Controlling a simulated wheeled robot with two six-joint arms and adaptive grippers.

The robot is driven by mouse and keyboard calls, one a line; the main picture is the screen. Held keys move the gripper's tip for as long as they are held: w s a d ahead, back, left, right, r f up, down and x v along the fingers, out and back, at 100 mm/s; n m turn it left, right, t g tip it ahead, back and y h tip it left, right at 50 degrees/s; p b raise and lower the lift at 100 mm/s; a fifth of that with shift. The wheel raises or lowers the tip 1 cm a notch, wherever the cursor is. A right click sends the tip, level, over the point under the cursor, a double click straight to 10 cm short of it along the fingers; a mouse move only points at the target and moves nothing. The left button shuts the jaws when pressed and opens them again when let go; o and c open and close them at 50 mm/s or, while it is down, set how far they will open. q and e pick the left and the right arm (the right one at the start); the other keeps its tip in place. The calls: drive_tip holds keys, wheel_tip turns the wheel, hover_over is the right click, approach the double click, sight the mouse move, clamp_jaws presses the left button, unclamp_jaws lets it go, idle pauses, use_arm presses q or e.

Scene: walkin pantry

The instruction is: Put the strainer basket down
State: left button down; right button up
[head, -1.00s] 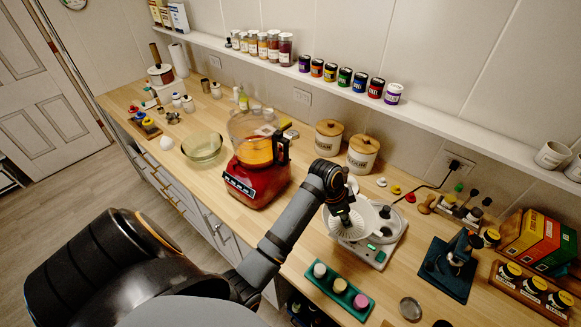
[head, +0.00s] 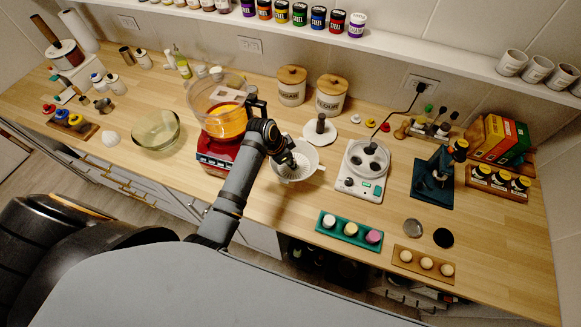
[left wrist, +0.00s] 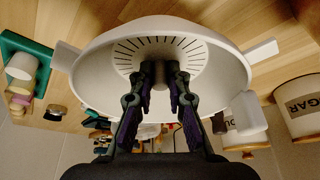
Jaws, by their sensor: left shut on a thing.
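The strainer basket (head: 306,171) is a white slotted bowl with side tabs. In the head view it is between the red food processor and the white appliance. My left gripper (head: 290,162) reaches into it from the left and is shut on it. In the left wrist view the basket (left wrist: 95,62) fills the upper middle, with my fingers (left wrist: 160,88) on both sides of its central post. I cannot tell whether its underside touches the wooden counter (head: 270,205). My right gripper is not in view.
The red food processor (head: 216,150) stands close on the left. A white disc with a dark knob (head: 320,128) lies behind. A green tray (head: 348,231) is in front right. Some counter is bare around the basket.

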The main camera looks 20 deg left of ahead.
sight(288, 167)
use_arm(q)
drive_tip(key=shift+a+f, duration=0.25)
drive_tip(key=shift+f, duration=0.05)
drive_tip(key=shift+a+f, duration=0.15)
drive_tip(key=shift+a, duration=0.1)
wheel_tip(288, 167, down, 4)
drive_tip(key=shift+r+p, duration=0.2)
drive_tip(key=shift+p, duration=0.3)
drive_tip(key=shift+d+f, duration=0.15)
drive_tip(key=shift+f, duration=0.15)
drive_tip(key=c, duration=1.3)
unclamp_jaws()
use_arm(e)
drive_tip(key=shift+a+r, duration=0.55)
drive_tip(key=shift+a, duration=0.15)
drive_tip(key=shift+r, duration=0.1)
